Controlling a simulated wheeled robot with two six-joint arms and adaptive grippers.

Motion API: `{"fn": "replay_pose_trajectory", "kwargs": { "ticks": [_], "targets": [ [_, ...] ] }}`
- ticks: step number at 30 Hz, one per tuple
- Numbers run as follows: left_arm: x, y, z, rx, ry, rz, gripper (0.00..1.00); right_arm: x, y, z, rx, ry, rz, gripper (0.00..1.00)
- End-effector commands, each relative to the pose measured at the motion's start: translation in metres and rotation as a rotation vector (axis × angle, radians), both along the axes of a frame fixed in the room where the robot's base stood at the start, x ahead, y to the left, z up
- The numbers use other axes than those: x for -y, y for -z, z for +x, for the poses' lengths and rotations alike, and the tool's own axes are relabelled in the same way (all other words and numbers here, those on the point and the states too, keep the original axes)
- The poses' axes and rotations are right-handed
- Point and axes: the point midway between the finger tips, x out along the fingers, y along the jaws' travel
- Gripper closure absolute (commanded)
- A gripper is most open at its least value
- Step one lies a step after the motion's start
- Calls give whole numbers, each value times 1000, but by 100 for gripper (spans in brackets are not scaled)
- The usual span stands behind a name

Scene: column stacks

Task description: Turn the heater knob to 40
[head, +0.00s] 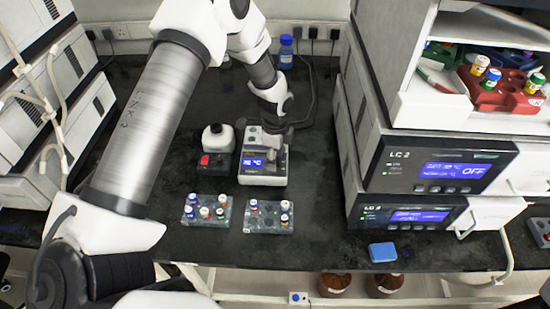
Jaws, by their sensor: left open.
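The heater (263,181), a small white block device with a lit blue display (252,162), stands on the dark bench in the middle of the head view. Its display shows white characters too small to read surely. My left gripper (275,138) reaches down from above over the back part of the heater. It is open, and its fingertips are partly lost against the dark top. I cannot make out the knob; the gripper may cover it. I cannot tell whether the fingers touch the heater. My right gripper is not in view.
Two vial racks (206,212) (269,217) lie in front. A blue-capped bottle (286,52) is behind. LC stacks (440,165) and a blue block (383,252) are right.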

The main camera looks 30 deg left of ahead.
Motion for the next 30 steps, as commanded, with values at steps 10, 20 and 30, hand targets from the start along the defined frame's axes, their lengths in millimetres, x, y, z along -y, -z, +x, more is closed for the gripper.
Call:
{"fn": "replay_pose_trajectory", "kwargs": {
  "ticks": [10,20,30],
  "targets": [
    [1,-80,1,3,1,0,49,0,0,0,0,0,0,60],
    [1,-114,0,-4,1,1,49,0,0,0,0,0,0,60],
    [1,-114,0,-3,1,0,49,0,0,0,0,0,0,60]
  ]
}}
